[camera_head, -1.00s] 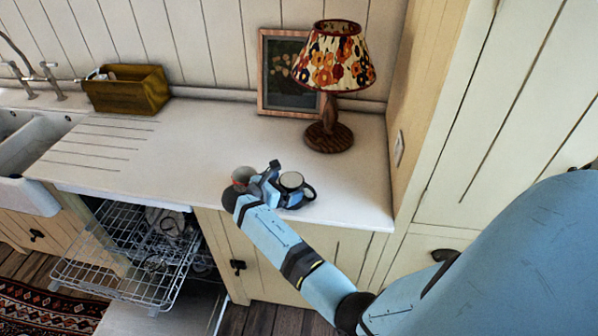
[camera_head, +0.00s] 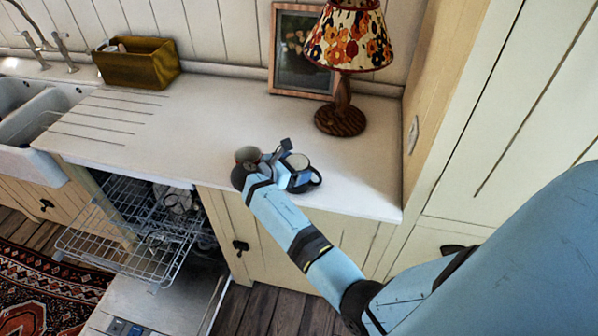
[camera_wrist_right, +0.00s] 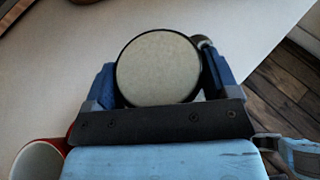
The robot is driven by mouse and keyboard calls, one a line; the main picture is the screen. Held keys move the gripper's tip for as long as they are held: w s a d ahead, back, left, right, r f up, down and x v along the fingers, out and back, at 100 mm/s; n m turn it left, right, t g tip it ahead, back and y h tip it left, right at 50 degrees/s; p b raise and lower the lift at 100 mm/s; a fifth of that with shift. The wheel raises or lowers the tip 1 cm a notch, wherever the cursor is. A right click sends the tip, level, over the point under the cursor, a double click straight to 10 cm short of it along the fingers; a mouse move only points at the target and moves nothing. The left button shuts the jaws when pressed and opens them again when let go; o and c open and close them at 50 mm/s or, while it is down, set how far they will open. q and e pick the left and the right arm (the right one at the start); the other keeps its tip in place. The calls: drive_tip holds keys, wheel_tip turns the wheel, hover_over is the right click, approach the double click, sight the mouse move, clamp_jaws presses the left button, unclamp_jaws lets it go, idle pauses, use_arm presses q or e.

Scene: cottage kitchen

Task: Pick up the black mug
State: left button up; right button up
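The black mug (camera_head: 299,174) with a pale inside stands upright on the white counter, its handle toward the right. In the right wrist view the mug (camera_wrist_right: 158,68) sits between the two blue fingers of my right gripper (camera_wrist_right: 160,75). The left finger is close against the mug's side; a narrow light gap shows by the right finger, near the handle. The fingers look open around the mug; firm contact cannot be seen. In the head view my right gripper (camera_head: 288,166) partly hides the mug. My left gripper is not in view.
A red mug with a pale inside (camera_wrist_right: 40,160) stands close beside my right gripper; it also shows in the head view (camera_head: 248,154). A lamp (camera_head: 341,119) and picture frame (camera_head: 303,52) stand behind. An open dishwasher rack (camera_head: 130,255) lies below the counter (camera_head: 190,140).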

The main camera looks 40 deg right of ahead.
drive_tip(key=c, duration=0.4)
drive_tip(key=shift+r, duration=0.15)
